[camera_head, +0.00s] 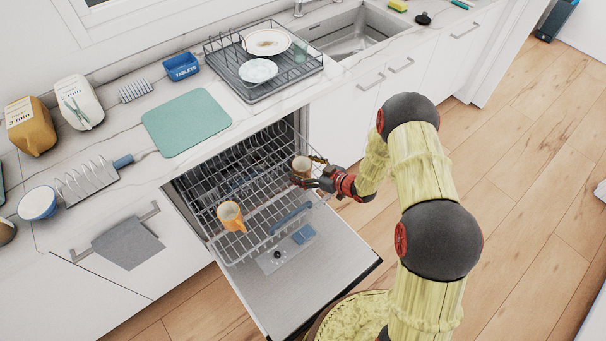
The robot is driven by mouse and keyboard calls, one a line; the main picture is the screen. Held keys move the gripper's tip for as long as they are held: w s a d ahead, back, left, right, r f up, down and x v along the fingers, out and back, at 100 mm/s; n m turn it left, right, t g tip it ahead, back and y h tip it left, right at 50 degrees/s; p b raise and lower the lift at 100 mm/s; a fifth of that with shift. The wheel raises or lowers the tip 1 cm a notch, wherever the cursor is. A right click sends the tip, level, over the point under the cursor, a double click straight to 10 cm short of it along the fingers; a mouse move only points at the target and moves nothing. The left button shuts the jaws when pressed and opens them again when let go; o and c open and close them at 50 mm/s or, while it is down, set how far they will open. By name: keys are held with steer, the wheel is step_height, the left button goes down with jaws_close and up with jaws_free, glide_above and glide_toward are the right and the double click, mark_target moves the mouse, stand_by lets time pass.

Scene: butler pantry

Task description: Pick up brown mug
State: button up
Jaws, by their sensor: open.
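A small brown mug (301,168) sits at the right end of the pulled-out dishwasher rack (252,247). My gripper (313,172) comes in from the right and is right at the mug, with its dark fingers beside the mug's right side. The fingers are open; they partly cover the mug, and I cannot tell whether they touch it.
The dishwasher door (335,258) is folded down below the rack. Above is the counter with a green mat (186,122), a dish drainer (262,90) holding plates, and a blue tablet box (181,67). Wooden floor (530,150) is clear at the right.

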steer(key=shift+c, duration=0.9)
steer(key=c, duration=1.3)
steer(key=shift+r, duration=0.15)
